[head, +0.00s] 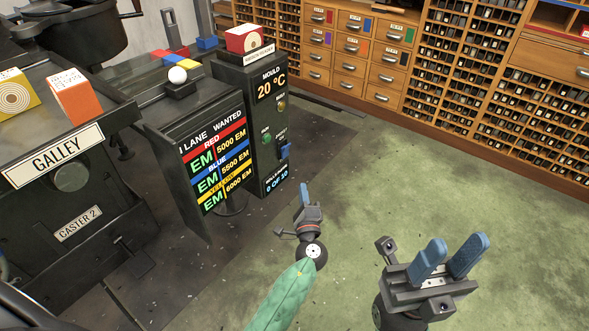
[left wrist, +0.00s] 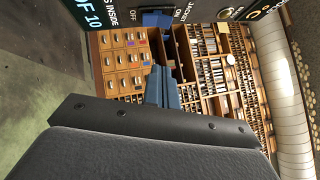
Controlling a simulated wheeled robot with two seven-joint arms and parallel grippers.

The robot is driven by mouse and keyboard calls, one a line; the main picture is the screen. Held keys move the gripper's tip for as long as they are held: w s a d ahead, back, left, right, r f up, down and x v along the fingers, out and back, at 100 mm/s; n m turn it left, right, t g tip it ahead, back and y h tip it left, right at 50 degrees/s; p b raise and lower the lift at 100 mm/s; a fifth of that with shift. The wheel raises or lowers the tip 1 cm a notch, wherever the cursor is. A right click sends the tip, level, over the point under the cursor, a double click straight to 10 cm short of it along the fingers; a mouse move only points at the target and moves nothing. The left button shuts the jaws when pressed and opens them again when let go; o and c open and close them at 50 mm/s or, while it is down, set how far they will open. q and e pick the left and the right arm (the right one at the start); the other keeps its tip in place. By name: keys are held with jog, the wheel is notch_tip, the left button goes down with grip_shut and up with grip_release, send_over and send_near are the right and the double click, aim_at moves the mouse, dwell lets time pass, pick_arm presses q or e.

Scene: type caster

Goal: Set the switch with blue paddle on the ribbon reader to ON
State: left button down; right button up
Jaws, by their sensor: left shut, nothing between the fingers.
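The dark cabinet (head: 231,76) stands left of centre, with a MOULD 20 °C display and a blue paddle switch (head: 284,151) low on its front edge. In the left wrist view the blue paddle (left wrist: 158,20) sits between an OFF label and a JACKET ON label; I cannot tell its setting. My left gripper (head: 304,191) is shut and empty, below and right of the paddle. Its fingertips (left wrist: 160,70) point towards the paddle; contact is not clear. My right gripper (head: 449,256) is open and empty, far right of the cabinet.
The lane display board (head: 216,163) stands left of the cabinet. The GALLEY caster (head: 65,215) fills the left side. Wooden type cabinets (head: 370,50) line the back. Green floor (head: 385,170) lies open between them and my grippers.

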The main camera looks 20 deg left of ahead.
pick_arm(q)
send_near(286, 151)
jog(key=w+d+r, duration=0.1)
jog(key=w+d, duration=0.1)
jog(key=w, duration=0.3)
jog(key=shift+w+a+r, duration=0.15)
jog(key=shift+a+r, duration=0.1)
jog(key=shift+a, duration=0.35)
jog(key=shift+w+a+r, duration=0.2)
jog(key=shift+a+r, duration=0.1)
jog(key=shift+a, duration=0.25)
jog(key=shift+w+a+r, duration=0.15)
jog(key=shift+a+r, duration=0.1)
jog(key=shift+a, duration=0.35)
